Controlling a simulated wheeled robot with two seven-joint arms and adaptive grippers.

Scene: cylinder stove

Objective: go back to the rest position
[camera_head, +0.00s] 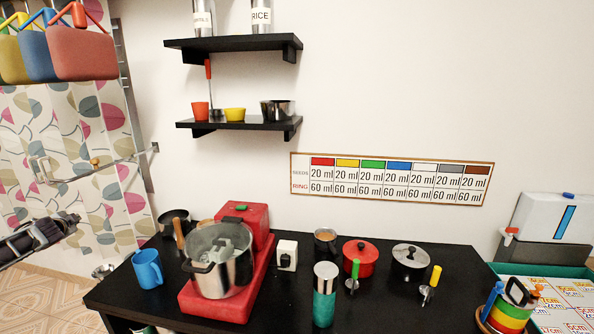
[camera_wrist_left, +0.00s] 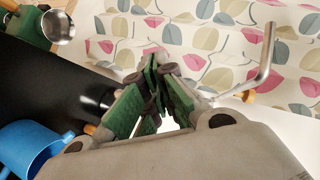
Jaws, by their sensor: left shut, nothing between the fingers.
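My left gripper (camera_head: 68,226) comes in from the left edge of the head view, left of the black table and in front of the leaf-patterned curtain. In the left wrist view its green-padded fingers (camera_wrist_left: 155,70) meet at the tips, with nothing between them. The blue mug (camera_head: 147,268) stands on the table's left end, apart from the gripper. The mug also shows at the lower left of the left wrist view (camera_wrist_left: 28,145). My right gripper is in neither view.
A metal rail (camera_head: 125,160) is near the curtain (camera_head: 95,130). Bags (camera_head: 85,55) hang at upper left.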

